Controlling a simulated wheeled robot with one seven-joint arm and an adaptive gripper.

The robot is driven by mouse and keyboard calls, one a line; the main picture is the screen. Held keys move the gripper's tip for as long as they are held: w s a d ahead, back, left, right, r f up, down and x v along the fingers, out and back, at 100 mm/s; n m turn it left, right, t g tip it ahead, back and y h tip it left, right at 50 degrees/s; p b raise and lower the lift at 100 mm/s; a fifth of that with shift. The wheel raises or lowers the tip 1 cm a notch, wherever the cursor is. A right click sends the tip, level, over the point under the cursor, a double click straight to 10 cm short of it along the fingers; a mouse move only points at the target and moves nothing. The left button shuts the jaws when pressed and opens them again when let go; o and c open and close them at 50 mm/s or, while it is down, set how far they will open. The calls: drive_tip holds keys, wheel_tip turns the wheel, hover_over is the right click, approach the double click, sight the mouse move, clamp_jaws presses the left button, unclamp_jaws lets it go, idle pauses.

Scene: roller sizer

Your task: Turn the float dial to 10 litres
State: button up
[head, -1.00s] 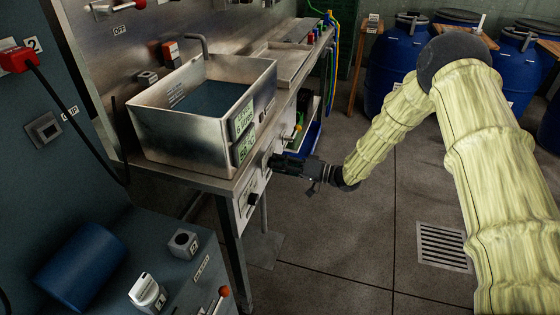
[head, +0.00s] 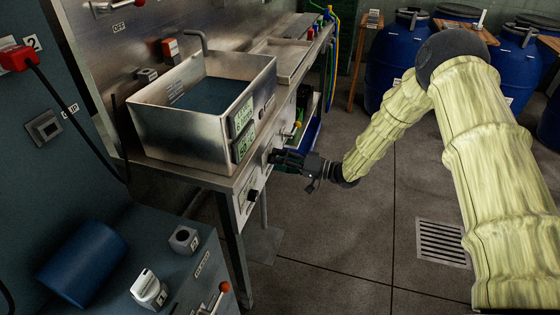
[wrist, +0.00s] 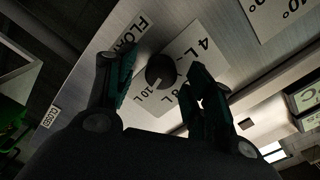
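The float dial (wrist: 162,70) is a dark round knob on a pale plate (wrist: 195,50) marked 4 L, 8 L and 10 L in the wrist view. A short light mark shows at the knob's lower-left edge, towards 10 L; I cannot tell whether it is the pointer. The FLOAT label (wrist: 130,38) is beside the plate. My gripper (wrist: 158,75) is open, with one finger on each side of the knob; contact is not clear. In the head view my gripper (head: 276,158) is at the bench's front panel and hides the dial.
A metal tank (head: 185,140) with green displays (head: 243,129) stands on the bench above the panel. Another black knob (head: 252,195) sits nearer on the panel. A lever with an orange tip (head: 297,124) is just beyond my gripper.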

drive_tip(key=v, duration=1.2)
idle(0.5)
drive_tip(key=s+d+f+m+t+h+p, duration=0.1)
drive_tip(key=s+f+m+h+p, duration=0.1)
drive_tip(key=s+f+h, duration=0.6)
drive_tip(key=s+d+f+m+h+p, duration=0.2)
drive_tip(key=s+f+h, duration=0.1)
drive_tip(key=s+f, duration=0.8)
drive_tip(key=s+d+g+h+p, duration=0.1)
drive_tip(key=s+d+g+h, duration=0.2)
drive_tip(key=s, duration=1.1)
drive_tip(key=s+d+n+g+h+p, duration=0.1)
drive_tip(key=s+d+g+h, duration=0.2)
drive_tip(key=s, duration=1.2)
drive_tip(key=shift+d+f+g, duration=0.3)
drive_tip(key=shift+d+f, duration=0.05)
drive_tip(key=shift+d, duration=0.5)
drive_tip(key=shift+w, duration=0.1)
